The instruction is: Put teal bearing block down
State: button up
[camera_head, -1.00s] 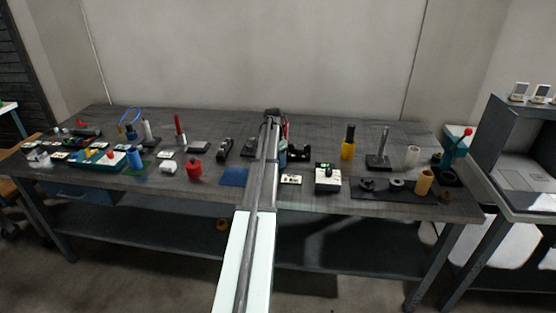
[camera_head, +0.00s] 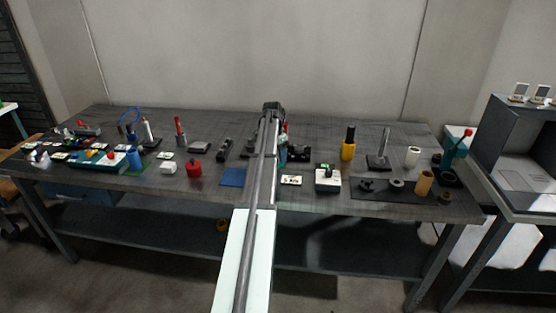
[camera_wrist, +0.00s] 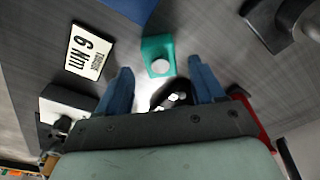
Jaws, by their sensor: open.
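The teal bearing block (camera_wrist: 158,55) rests on the dark grey table in the wrist view, with a pale round face showing. My gripper (camera_wrist: 162,72) has its two blue fingers spread apart, one on each side below the block in the picture. The fingers look clear of the block. In the head view my arm reaches over the middle of the table and hides most of the block; blue-teal colour (camera_head: 282,150) shows just right of the arm's end.
A white label card (camera_wrist: 87,52) reading "6 Nm" lies left of the block. A blue mat (camera_head: 233,177) lies left of my arm. A black-and-white box (camera_head: 327,178) and a yellow bottle (camera_head: 348,143) stand to the right. A dark object (camera_wrist: 175,95) sits between the fingers.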

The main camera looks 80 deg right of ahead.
notch_tip(320, 180, up, 9)
jog(key=shift+w+a, duration=0.4)
jog(key=shift+f, duration=0.15)
